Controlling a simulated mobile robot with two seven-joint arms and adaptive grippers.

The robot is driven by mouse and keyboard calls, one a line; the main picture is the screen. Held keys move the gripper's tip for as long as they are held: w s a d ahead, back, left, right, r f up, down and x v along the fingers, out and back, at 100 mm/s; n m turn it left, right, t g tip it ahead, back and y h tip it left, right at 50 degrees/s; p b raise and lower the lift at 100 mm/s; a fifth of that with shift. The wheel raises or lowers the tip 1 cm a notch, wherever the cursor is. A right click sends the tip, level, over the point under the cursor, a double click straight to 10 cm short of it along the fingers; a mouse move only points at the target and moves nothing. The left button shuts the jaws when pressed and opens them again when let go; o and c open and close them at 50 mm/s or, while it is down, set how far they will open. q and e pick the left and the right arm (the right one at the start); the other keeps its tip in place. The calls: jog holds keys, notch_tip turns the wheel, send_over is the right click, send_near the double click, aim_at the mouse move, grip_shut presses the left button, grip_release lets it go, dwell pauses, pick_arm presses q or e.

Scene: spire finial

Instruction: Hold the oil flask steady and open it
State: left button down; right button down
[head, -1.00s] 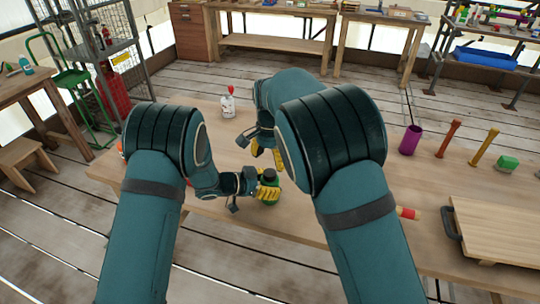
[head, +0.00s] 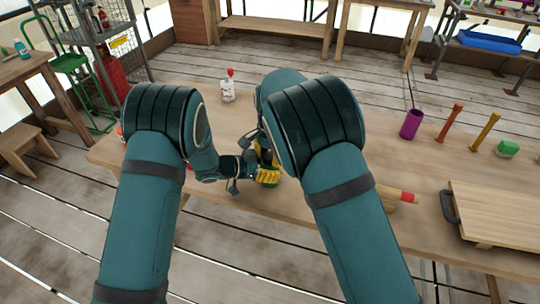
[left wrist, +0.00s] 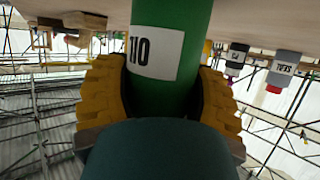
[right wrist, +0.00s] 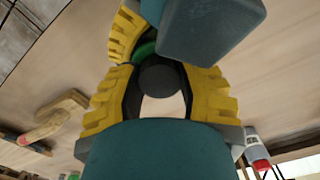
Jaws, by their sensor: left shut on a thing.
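The oil flask (head: 268,185) stands on the workbench, green with a dark round cap (right wrist: 158,76). In the left wrist view the flask's green body (left wrist: 175,95) with a white "110" label sits between the yellow fingers. My left gripper (left wrist: 163,85) is shut on the body. My right gripper (right wrist: 160,85) is open above the flask, with its fingers on either side of the cap; I cannot tell if either touches it. In the head view my right arm partly hides this gripper and the cap.
A white bottle with a red top (head: 228,86) stands behind the grippers. A wooden board (head: 498,215) lies at the front right.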

jog(key=n, duration=0.2)
jog(key=shift+n, duration=0.3)
jog(key=c, duration=0.7)
grip_release()
jog(key=shift+o, duration=0.2)
jog(key=shift+r, duration=2.3)
pick_arm(q)
jog(key=shift+c, duration=0.3)
grip_release()
